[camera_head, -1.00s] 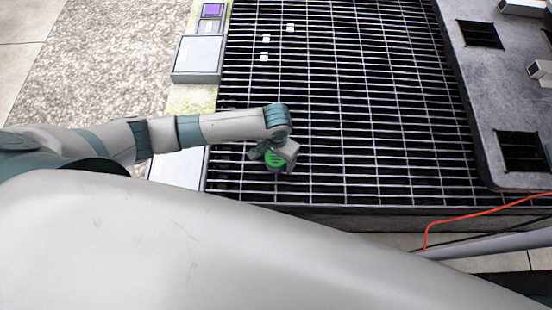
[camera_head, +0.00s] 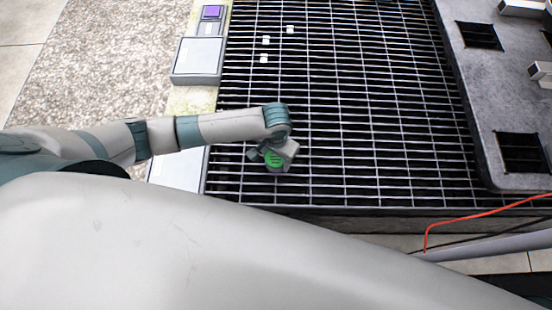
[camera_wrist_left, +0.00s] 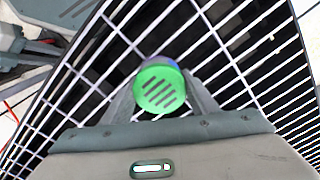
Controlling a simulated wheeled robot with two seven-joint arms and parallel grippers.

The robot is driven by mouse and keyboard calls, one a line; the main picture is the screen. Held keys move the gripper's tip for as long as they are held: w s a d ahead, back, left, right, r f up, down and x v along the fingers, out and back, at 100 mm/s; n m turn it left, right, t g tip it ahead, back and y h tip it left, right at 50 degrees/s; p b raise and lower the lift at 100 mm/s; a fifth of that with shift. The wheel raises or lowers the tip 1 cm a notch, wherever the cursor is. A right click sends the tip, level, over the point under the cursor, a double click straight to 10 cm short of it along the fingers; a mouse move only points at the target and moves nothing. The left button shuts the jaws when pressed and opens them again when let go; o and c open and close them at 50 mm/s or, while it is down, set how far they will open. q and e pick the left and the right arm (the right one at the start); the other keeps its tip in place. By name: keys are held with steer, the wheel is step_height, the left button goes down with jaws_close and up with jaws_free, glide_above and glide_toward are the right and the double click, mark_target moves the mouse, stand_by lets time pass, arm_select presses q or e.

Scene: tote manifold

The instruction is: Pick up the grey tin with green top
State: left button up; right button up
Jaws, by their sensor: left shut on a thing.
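My right gripper is not in view.
Several small white cubes (camera_head: 265,41) lie on the grating toward the back. Grey boxes (camera_head: 197,60) line its left edge, one near a purple block (camera_head: 212,11). A grey slab with square openings (camera_head: 500,100) stands at the right. A red cable (camera_head: 470,220) runs at the lower right.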

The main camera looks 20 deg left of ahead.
arm_select(q)
steer(key=r, duration=0.1)
steer(key=d+r, duration=0.1)
steer(key=r, duration=0.1)
steer(key=shift+s+r, duration=0.1)
steer(key=shift+r, duration=0.2)
steer(key=s+d+r, duration=0.3)
steer(key=d+r, duration=0.3)
steer(key=d, duration=0.4)
steer(key=shift+d+r, duration=0.15)
steer(key=shift+r, duration=0.1)
steer(key=shift+w, duration=0.15)
steer(key=w+a+r+n, duration=0.1)
steer(key=w+a+r, duration=0.1)
steer(key=a+r, duration=0.7)
steer(key=w+a+r+n, duration=0.2)
steer(key=a+r, duration=0.8)
steer(key=r, duration=0.6)
steer(key=shift+w+n, duration=0.3)
steer(key=shift+w, duration=0.25)
steer(key=shift+a, duration=0.1)
